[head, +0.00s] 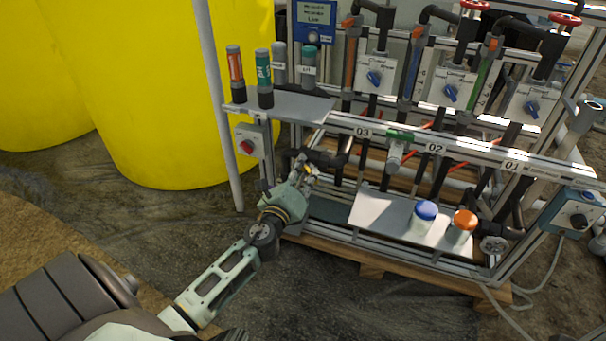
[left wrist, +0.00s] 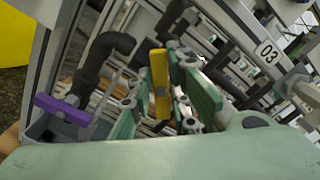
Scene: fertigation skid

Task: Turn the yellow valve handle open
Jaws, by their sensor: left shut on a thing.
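The yellow valve handle (left wrist: 160,84) shows in the left wrist view as a flat, upright bar between the green fingers of my left gripper (left wrist: 163,108). The gripper is shut on it. In the head view my left gripper (head: 303,174) is at the left end of the skid, below the rail marked 03. There the handle is mostly hidden behind the gripper and too small to make out. My right gripper is in neither view.
A purple handle (left wrist: 62,110) is left of the yellow one, beside a dark bent pipe (left wrist: 98,62). A shelf (head: 375,212) holds blue-capped (head: 423,216) and orange-capped (head: 461,227) jars. Yellow tanks (head: 165,90) stand behind left.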

